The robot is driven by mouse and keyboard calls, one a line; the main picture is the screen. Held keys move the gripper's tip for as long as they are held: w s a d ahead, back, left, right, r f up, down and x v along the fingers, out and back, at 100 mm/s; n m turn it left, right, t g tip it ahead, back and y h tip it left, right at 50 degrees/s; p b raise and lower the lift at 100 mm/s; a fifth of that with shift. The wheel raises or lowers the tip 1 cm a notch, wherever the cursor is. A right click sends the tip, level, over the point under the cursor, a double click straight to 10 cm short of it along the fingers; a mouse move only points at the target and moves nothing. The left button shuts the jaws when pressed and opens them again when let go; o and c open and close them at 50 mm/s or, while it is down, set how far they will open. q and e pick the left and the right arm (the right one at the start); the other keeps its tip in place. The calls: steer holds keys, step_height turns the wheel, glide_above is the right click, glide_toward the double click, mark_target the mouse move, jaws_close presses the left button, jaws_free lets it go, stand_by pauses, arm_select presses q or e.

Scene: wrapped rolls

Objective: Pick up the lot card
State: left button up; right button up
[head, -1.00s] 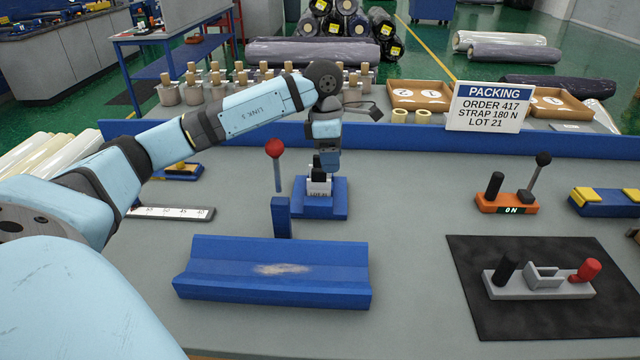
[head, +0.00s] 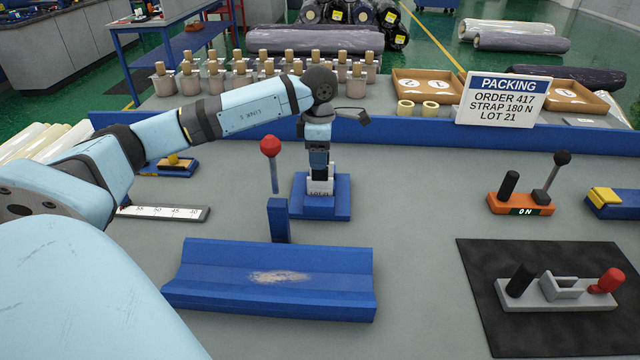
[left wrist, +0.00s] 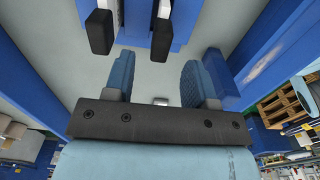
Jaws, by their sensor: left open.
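In the left wrist view the two blue fingers of the gripper (left wrist: 158,72) are spread apart. The card cannot be made out for sure there; blue surfaces and two white pieces with black ends show beyond the fingers. My right gripper is not in view.
A red-knobbed lever (head: 271,155) stands just left of the stand. A blue trough (head: 215,268) lies in front. A packing sign (head: 502,100) stands behind right, at the blue rail (head: 420,138). The bench right of the stand is clear up to an orange switch box (head: 520,206).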

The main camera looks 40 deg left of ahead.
mark_target(320, 178)
arm_select(q)
step_height(320, 178, down, 6)
steer(key=shift+d+r, duration=0.15)
steer(key=shift+r, duration=0.1)
jaws_close()
